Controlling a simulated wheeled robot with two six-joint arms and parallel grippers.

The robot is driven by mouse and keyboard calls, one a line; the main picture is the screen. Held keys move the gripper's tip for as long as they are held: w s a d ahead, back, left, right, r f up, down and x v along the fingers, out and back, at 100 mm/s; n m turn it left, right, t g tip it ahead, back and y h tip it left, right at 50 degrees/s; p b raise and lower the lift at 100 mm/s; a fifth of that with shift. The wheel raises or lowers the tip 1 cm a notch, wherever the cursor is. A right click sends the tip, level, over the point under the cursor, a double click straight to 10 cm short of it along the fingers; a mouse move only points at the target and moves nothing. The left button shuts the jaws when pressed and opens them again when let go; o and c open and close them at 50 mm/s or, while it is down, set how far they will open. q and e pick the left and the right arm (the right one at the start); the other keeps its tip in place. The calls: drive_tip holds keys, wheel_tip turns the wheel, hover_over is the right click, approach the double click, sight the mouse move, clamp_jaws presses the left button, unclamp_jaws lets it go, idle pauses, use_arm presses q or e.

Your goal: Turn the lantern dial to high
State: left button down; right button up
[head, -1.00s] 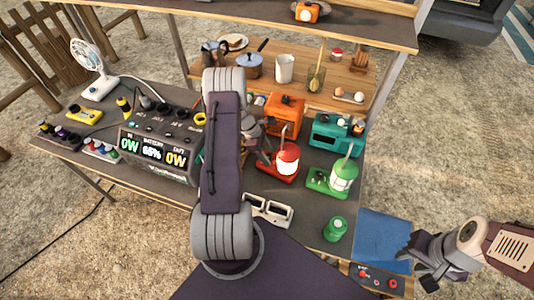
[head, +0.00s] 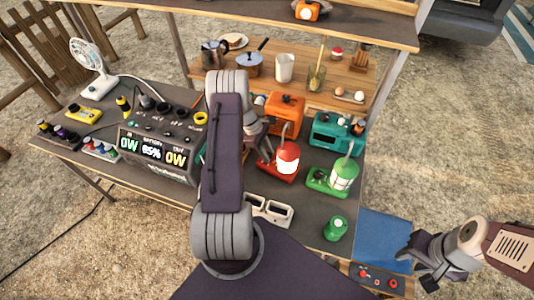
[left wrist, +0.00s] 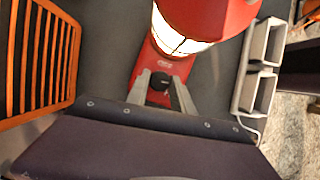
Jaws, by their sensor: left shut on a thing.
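The red lantern (head: 287,158) stands on the dark table with its lamp lit; it also shows in the left wrist view (left wrist: 205,15). Its black dial (left wrist: 158,86) is on the front of the red base. My left gripper (left wrist: 160,92) has one finger on each side of the dial and is shut on it. In the head view my left gripper (head: 264,152) is at the left of the red lantern, partly hidden by my arm. The dial's setting cannot be read. My right gripper (head: 416,264) is open and empty, beside the table's right front corner.
A green lantern (head: 344,175) stands right of the red one. An orange box-shaped heater (head: 285,112) and a teal stove (head: 334,132) are behind. A white double-framed item (head: 278,213) lies in front. A power station (head: 160,148) stands at left.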

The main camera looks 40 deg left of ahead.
use_arm(q)
drive_tip(key=m+g, duration=0.1)
drive_tip(key=m, duration=0.1)
drive_tip(key=m+b, duration=0.1)
drive_tip(key=m, duration=0.1)
drive_tip(key=shift+w+f+g, duration=0.1)
drive_tip(key=shift+w+g, duration=0.05)
drive_tip(key=shift+g, duration=0.25)
drive_tip(key=shift+m+g+b, duration=0.6)
drive_tip(key=shift+m+b, duration=0.2)
drive_tip(key=shift+m, duration=1)
drive_tip(key=shift+w, duration=0.1)
drive_tip(key=c, duration=1.1)
unclamp_jaws()
drive_tip(key=v, duration=0.9)
drive_tip(key=shift+b, duration=0.35)
